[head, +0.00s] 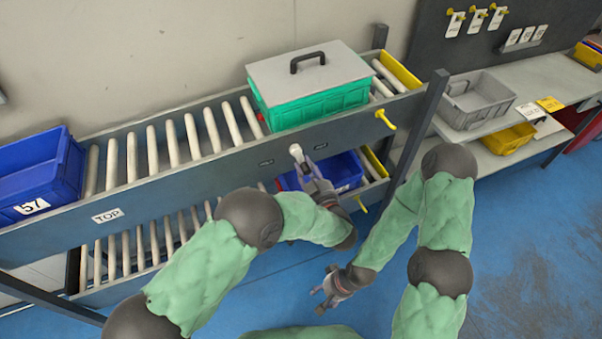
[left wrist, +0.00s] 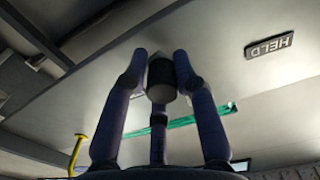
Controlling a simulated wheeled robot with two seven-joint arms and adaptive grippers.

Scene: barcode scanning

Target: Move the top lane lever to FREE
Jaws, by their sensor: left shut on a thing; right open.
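The top lane (head: 195,170) is a grey roller rack with a TOP label (head: 108,216). Its lever (head: 295,149) shows a pale rounded end at the rail's front face, between two small labels too small to read in the head view. My left gripper (head: 304,165) is shut on the lever; in the left wrist view the fingers close around its dark and grey cylinder (left wrist: 162,78). The HELD label (left wrist: 269,47) appears upside down to the right of the fingers. No FREE label is legible. My right gripper (head: 330,287) is open and empty, low in front of the rack.
A green crate with a grey lid (head: 311,88) sits on the top lane behind the lever. A blue bin marked 57 (head: 40,178) stands at left. A blue bin (head: 348,170) is on the lower lane. A yellow hook (head: 385,119) juts from the rail at right.

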